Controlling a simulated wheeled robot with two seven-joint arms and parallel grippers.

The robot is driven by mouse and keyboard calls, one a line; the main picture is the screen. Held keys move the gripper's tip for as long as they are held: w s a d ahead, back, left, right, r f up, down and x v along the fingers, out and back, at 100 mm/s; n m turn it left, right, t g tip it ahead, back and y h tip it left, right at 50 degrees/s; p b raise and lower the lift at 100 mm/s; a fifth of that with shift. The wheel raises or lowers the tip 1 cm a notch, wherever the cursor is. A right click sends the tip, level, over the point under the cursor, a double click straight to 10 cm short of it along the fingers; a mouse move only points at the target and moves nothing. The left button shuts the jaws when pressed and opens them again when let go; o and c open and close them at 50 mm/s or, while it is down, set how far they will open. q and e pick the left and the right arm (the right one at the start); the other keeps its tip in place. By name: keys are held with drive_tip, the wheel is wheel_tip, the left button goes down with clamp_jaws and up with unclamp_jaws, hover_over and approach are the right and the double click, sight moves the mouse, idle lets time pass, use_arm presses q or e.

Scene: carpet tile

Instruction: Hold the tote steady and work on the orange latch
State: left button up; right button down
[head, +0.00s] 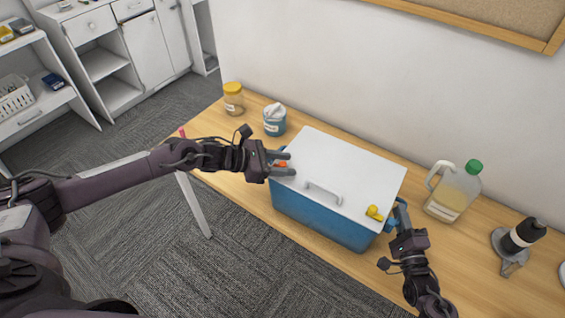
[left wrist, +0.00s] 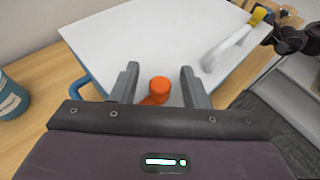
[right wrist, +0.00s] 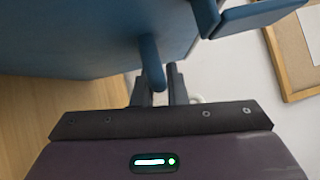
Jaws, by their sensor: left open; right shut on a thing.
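The tote is a blue box (head: 318,216) with a white lid (head: 345,170), standing on the wooden table. An orange latch (left wrist: 158,88) sits at the lid's left end; it also shows in the head view (head: 281,164). A yellow latch (head: 374,212) is at the lid's right front corner. My left gripper (head: 290,163) is open, and its fingers (left wrist: 158,85) stand on either side of the orange latch, apart from it. My right gripper (head: 398,212) is shut on the tote's blue side handle (right wrist: 151,62) at the right end.
A yellow-lidded jar (head: 233,100) and a blue tub (head: 275,122) stand left behind the tote. A wall is behind the table.

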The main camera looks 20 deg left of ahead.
use_arm(q)
clamp_jaws()
drive_tip(key=shift+a, duration=0.15)
drive_tip(key=shift+w+a, duration=0.2)
drive_tip(key=shift+a, duration=0.4)
drive_tip(key=shift+w+a, duration=0.15)
drive_tip(key=shift+a, duration=0.45)
use_arm(e)
drive_tip(key=shift+d, duration=0.1)
use_arm(q)
unclamp_jaws()
drive_tip(key=v, duration=1.2)
